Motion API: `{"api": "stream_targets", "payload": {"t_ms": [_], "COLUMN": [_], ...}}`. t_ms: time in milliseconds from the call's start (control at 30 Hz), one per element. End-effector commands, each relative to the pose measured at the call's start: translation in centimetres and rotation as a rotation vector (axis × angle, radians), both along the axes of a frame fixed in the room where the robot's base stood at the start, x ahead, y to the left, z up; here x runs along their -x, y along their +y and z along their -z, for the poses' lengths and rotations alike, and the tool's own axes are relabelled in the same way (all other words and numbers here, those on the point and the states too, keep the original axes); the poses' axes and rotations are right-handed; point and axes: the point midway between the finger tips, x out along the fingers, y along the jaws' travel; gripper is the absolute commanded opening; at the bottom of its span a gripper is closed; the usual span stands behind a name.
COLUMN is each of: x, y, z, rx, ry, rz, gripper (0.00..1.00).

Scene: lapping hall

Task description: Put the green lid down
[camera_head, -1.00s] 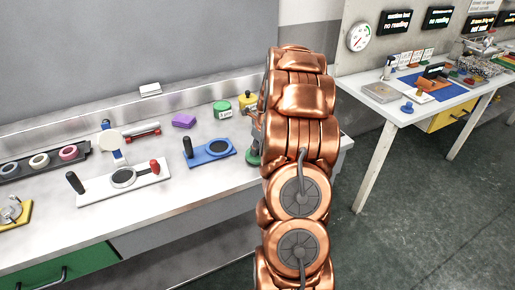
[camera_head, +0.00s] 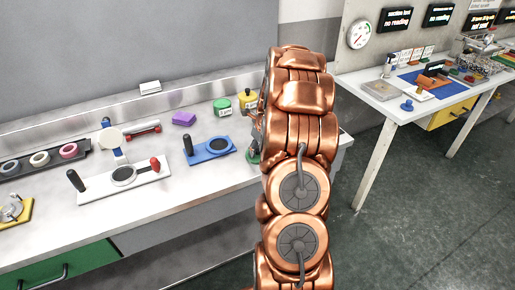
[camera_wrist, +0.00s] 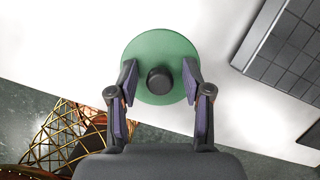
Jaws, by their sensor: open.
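The green lid (camera_wrist: 160,45) is a round disc with a black knob (camera_wrist: 159,80). In the wrist view it lies flat over the white bench top, near the bench's front edge. My gripper (camera_wrist: 159,84) is open, with one finger on each side of the knob and clear space between the knob and both fingers. In the head view, only a small green part of the lid (camera_head: 253,158) shows beside my arm. My arm hides most of the gripper there.
A blue plate with a black handle (camera_head: 209,152) stands left of the lid. A green tin (camera_head: 222,107), a yellow block (camera_head: 247,98) and a purple block (camera_head: 184,118) are behind. A dark gridded plate (camera_wrist: 285,50) lies to the right in the wrist view.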

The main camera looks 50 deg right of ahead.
Motion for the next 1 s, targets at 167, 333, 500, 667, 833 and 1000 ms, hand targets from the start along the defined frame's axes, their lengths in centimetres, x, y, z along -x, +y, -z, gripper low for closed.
{"api": "stream_targets", "payload": {"t_ms": [167, 333, 500, 667, 833, 1000], "x": [0.1, 0.7, 1.6, 2.4, 2.9, 3.2], "y": [-0.1, -0.2, -0.2, -0.2, -0.2, -0.2], "z": [-0.8, -3.1, -6.0, -8.8, -10.8, -11.7], "rx": [0.002, 0.005, 0.005, 0.003, 0.001, 0.000], "ry": [-0.002, -0.003, -0.002, -0.003, -0.001, 0.000], "rz": [0.002, 0.000, 0.001, 0.001, 0.001, 0.000], "gripper": [0.49, 0.49, 0.49, 0.49, 0.49, 0.49]}}
